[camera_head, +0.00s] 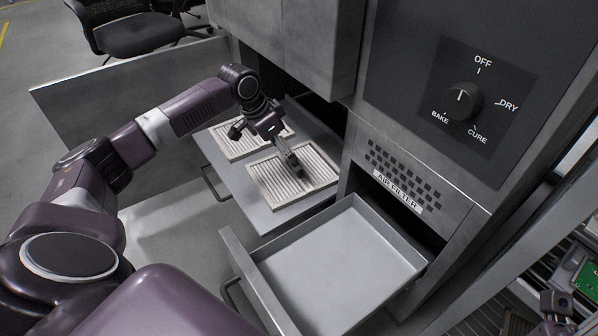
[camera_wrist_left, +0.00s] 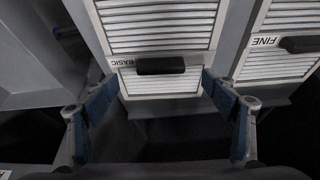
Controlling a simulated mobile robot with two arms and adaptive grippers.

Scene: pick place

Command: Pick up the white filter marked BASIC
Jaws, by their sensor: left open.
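The white filter marked BASIC (camera_wrist_left: 158,88) has a pleated face and a black handle (camera_wrist_left: 160,66); its label appears upside down in the left wrist view. In the head view it appears to be the nearer pleated filter (camera_head: 272,184) in the open filter drawer, partly hidden by my gripper. My left gripper (camera_head: 266,146) is open and empty above the drawer. In the left wrist view its blue-padded fingers (camera_wrist_left: 160,120) stand either side of the handle end, apart from it. A dark part at the lower right (camera_head: 557,306) looks like my right gripper; its jaws are unclear.
A filter marked FINE (camera_wrist_left: 282,50) lies beside the BASIC one; it appears as the farther filter (camera_head: 228,146) in the head view. An empty open drawer (camera_head: 335,262) is nearer. The cabinet (camera_head: 395,155) with its dial stands close on the right.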

